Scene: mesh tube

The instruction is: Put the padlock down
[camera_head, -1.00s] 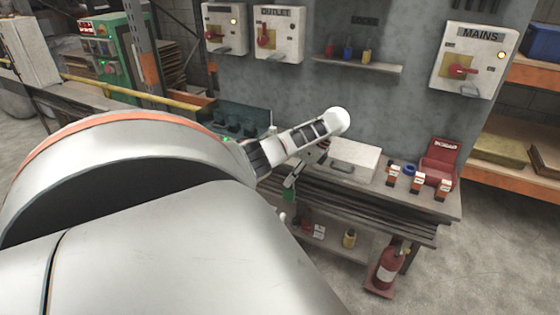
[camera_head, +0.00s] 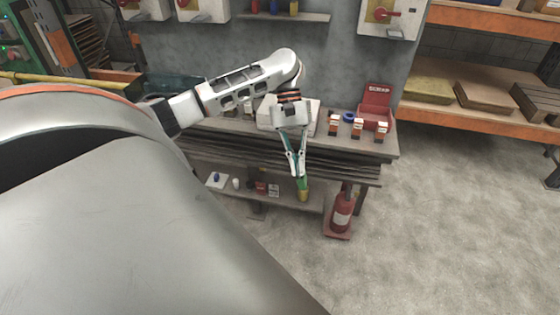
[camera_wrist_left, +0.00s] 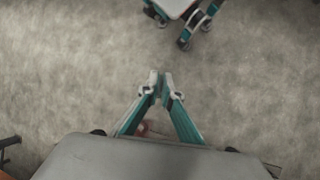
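My left gripper (camera_head: 301,178) points down in front of the workbench. Its teal fingers also show in the left wrist view (camera_wrist_left: 160,82), with the tips drawn nearly together. I see no padlock between them. A yellow item (camera_head: 303,195) shows just below the fingertips in the head view, at lower-shelf height; its exact shape is unclear. Blue (camera_head: 271,7) and yellow (camera_head: 293,7) padlock-like items stand on the wall shelf, cut by the picture's top.
The workbench (camera_head: 384,146) bears a pale box (camera_head: 312,112), several small red-and-white items and a red case (camera_head: 376,108). A red fire extinguisher (camera_head: 342,210) stands right of the gripper. The lower shelf (camera_head: 250,193) holds small items. Floor to the right is clear.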

